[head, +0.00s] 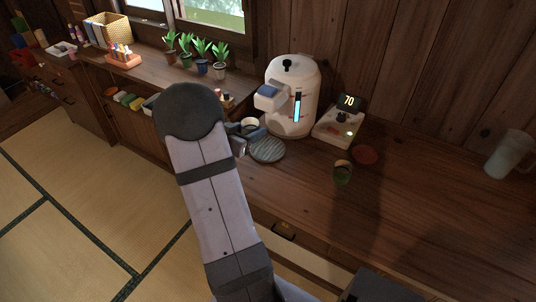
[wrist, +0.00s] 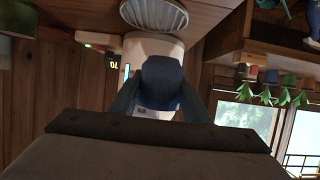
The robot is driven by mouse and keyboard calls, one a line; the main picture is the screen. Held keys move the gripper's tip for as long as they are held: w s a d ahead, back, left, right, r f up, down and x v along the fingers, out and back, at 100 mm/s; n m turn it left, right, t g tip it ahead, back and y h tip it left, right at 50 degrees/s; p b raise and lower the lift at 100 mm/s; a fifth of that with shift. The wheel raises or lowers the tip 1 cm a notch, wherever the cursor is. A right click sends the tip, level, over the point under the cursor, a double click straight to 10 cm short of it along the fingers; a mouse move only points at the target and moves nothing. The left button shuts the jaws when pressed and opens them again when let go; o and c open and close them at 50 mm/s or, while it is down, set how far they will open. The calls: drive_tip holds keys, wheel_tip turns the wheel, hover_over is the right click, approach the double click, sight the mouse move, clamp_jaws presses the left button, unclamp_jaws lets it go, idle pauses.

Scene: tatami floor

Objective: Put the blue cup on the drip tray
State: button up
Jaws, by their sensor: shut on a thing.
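My gripper (head: 246,133) is shut on the blue cup (wrist: 163,85), which fills the space between the fingers in the wrist view. In the head view the cup's pale rim and opening (head: 249,122) show beside the white coffee machine (head: 292,100), partly hidden by my gripper. The cup looks upright. The round grey drip tray (head: 268,151) lies at the machine's foot, just below and right of the cup in the picture. It also shows at the top of the wrist view (wrist: 153,14), which is upside down. I cannot tell how high the cup is above the tray.
A scale (head: 339,122) reading 70 stands beside the machine. Potted plants (head: 203,56) line the back left. A frosted jug (head: 510,155) is far right. The front right counter is clear.

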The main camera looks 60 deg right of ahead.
drive_tip(key=w+a+f+n+t+b, duration=0.25)
drive_tip(key=w+a+b, duration=0.2)
drive_tip(key=a, duration=0.65)
drive_tip(key=s, duration=0.2)
drive_tip(key=s+f+m+g, duration=0.1)
drive_tip(key=s, duration=0.1)
drive_tip(key=s+a+f+m+g+p, duration=0.1)
drive_tip(key=s, duration=0.1)
drive_tip(key=shift+s+a, duration=0.1)
drive_tip(key=shift+s, duration=0.2)
drive_tip(key=shift+s+r, duration=0.15)
drive_tip(key=shift+s, duration=0.05)
drive_tip(key=shift+d, duration=0.25)
drive_tip(key=d+p, duration=0.1)
drive_tip(key=d, duration=1.6)
drive_tip(key=shift+d+p, duration=0.4)
drive_tip(key=shift+f, duration=1.7)
drive_tip(key=shift+f, duration=0.15)
